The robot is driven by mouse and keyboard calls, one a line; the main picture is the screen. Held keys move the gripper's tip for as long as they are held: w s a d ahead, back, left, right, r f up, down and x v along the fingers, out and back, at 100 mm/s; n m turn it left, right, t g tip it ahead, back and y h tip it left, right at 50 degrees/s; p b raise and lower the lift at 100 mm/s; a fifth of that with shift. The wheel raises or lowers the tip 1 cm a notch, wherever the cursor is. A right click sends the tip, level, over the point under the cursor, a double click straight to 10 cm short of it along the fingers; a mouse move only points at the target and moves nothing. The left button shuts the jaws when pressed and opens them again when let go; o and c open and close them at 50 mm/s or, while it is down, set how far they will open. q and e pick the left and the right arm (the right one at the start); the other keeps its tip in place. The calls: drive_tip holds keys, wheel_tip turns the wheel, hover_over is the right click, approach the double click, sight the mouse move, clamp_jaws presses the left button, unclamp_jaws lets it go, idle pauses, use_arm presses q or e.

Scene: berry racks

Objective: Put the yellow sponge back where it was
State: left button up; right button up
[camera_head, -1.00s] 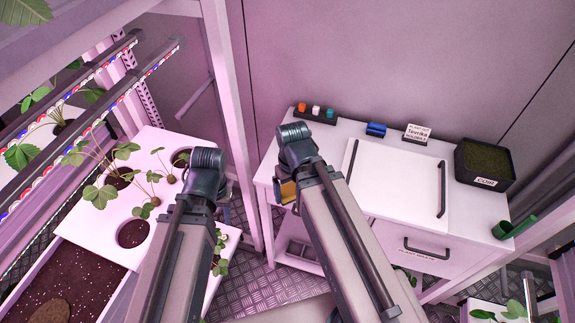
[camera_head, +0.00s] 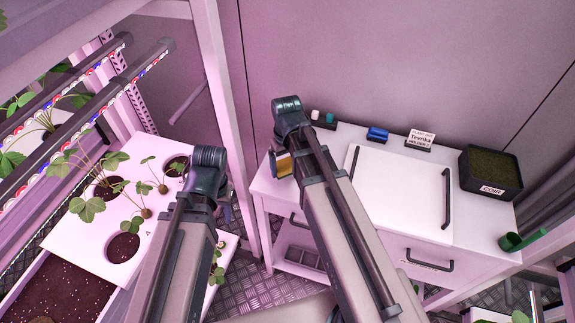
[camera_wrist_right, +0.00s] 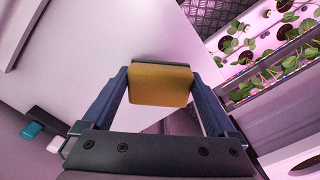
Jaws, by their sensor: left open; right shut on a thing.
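The yellow sponge (camera_wrist_right: 160,85) is between the fingers of my right gripper (camera_wrist_right: 163,82) in the right wrist view, with a dark layer along its far edge. In the head view, the sponge (camera_head: 283,165) shows beside the right gripper (camera_head: 276,160), over the left end of the white cabinet top. Whether it touches the top I cannot tell. My right gripper is shut on the sponge. My left gripper (camera_head: 218,205) is in front of the plant rack; its fingers are mostly hidden by its wrist, and it looks empty.
On the white cabinet (camera_head: 350,131) stand a small dark holder with coloured pieces (camera_head: 323,120), a blue item (camera_head: 377,134), a label sign (camera_head: 420,139), a dark coir box (camera_head: 490,172) and a green scoop (camera_head: 522,240). A planting rack (camera_head: 85,245) stands at left.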

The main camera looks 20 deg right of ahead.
sight(287, 167)
drive_tip(key=w, duration=0.3)
drive_tip(key=shift+d+f, duration=0.2)
drive_tip(key=shift+d, duration=0.05)
drive_tip(key=f+b, duration=0.3)
drive_tip(key=shift+s+d, duration=0.1)
drive_tip(key=shift+s, duration=0.1)
drive_tip(key=shift+f+b, duration=0.2)
drive_tip(key=shift+b, duration=0.2)
drive_tip(key=shift+f, duration=0.2)
drive_tip(key=o, duration=0.8)
drive_tip(key=shift+o, duration=0.2)
drive_tip(key=shift+r, duration=0.15)
